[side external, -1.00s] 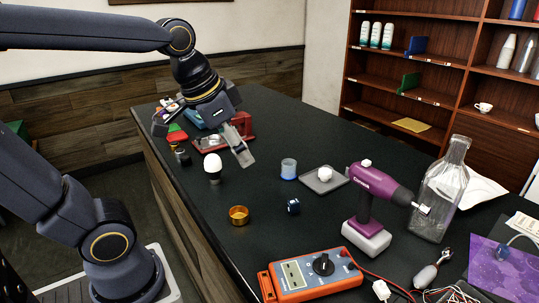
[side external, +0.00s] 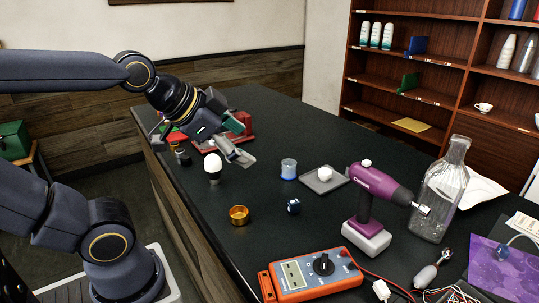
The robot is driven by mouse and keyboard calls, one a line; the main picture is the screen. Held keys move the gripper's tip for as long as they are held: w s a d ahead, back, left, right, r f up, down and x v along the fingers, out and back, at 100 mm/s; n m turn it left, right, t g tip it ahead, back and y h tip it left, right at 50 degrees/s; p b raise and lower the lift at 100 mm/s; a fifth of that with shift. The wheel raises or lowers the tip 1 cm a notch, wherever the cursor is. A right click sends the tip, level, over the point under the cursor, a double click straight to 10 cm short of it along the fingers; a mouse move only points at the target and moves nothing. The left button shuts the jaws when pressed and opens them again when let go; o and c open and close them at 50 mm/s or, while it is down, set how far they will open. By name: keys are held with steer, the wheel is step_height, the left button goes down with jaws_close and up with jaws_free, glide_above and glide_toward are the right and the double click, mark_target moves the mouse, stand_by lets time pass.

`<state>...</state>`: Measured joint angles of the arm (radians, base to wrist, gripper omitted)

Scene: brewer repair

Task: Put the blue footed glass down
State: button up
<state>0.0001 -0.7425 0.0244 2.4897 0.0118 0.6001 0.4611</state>
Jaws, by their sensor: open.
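The blue footed glass (side external: 289,169) stands upright on the dark counter (side external: 262,262), near its middle. It is a small translucent blue cup. My gripper (side external: 240,152) is above the counter to the left of the glass and apart from it. Its fingers point down and toward the right, and they are open with nothing seen between them.
A grey tray (side external: 340,184) with a white ball lies right of the glass.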

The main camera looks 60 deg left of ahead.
steer(key=w+a+r+m+t, duration=0.2)
steer(key=w+a+m, duration=0.2)
steer(key=w, duration=0.3)
steer(key=m+t+y, duration=0.2)
steer(key=m+y, duration=0.3)
steer(key=m, duration=1.1)
glide_above(285, 168)
steer(key=s+d, duration=0.2)
steer(key=s, duration=0.2)
step_height(285, 168, down, 15)
steer(key=f+m, duration=0.2)
steer(key=f, duration=0.1)
steer(key=f+m, duration=0.2)
steer(key=f, duration=0.1)
steer(key=f+m, duration=0.2)
steer(key=f, duration=0.1)
steer(key=shift+s+a+f+m+g, duration=0.15)
steer(key=shift+a+f+m+g, duration=0.05)
steer(key=shift+f+m+g, duration=0.1)
steer(key=shift+x, duration=3.55)
steer(key=shift+d, duration=0.15)
steer(key=shift+c, duration=0.4)
